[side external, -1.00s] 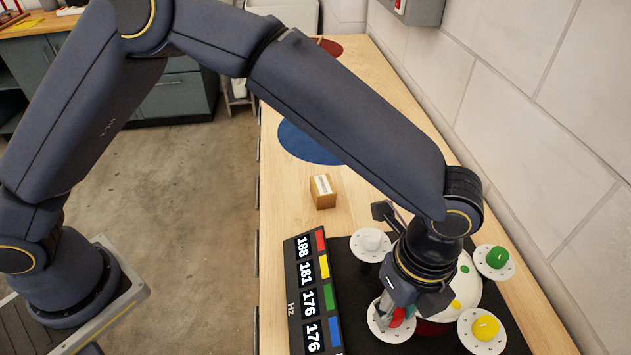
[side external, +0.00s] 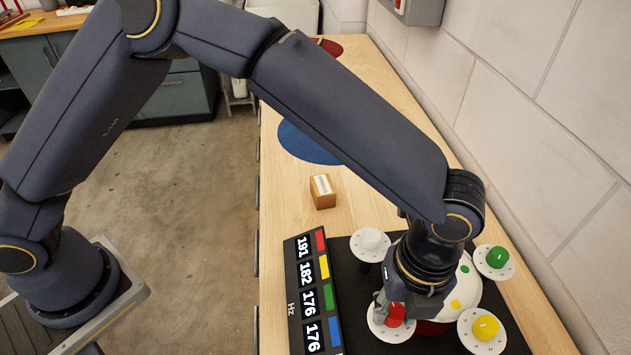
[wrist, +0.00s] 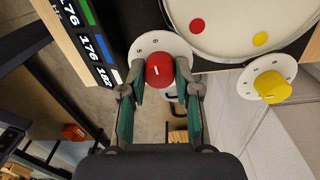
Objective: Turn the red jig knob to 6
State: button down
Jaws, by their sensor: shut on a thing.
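The red jig knob (side external: 394,314) stands on a white numbered dial (side external: 383,333) at the drum's near edge. My gripper (wrist: 159,75) is shut on the red knob, with a finger on either side of it in the wrist view. The Hz display (side external: 313,290) reads 191 by red, 182 by yellow, 176 by green and 176 by blue.
A white drum head (side external: 466,292) with coloured dots lies beside my wrist. Yellow (side external: 486,328), green (side external: 497,257) and white (side external: 371,240) knobs stand on dials around it. A small wooden block (side external: 323,191) and a blue disc (side external: 306,143) lie on the bench. The wall is at right.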

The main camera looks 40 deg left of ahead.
aim_at(400, 312)
jog(key=shift+r, duration=0.1)
jog(key=c, duration=0.8)
grip_release()
jog(key=r, duration=1.2)
jog(key=shift+w+d, duration=0.15)
jog(key=shift+d, duration=0.1)
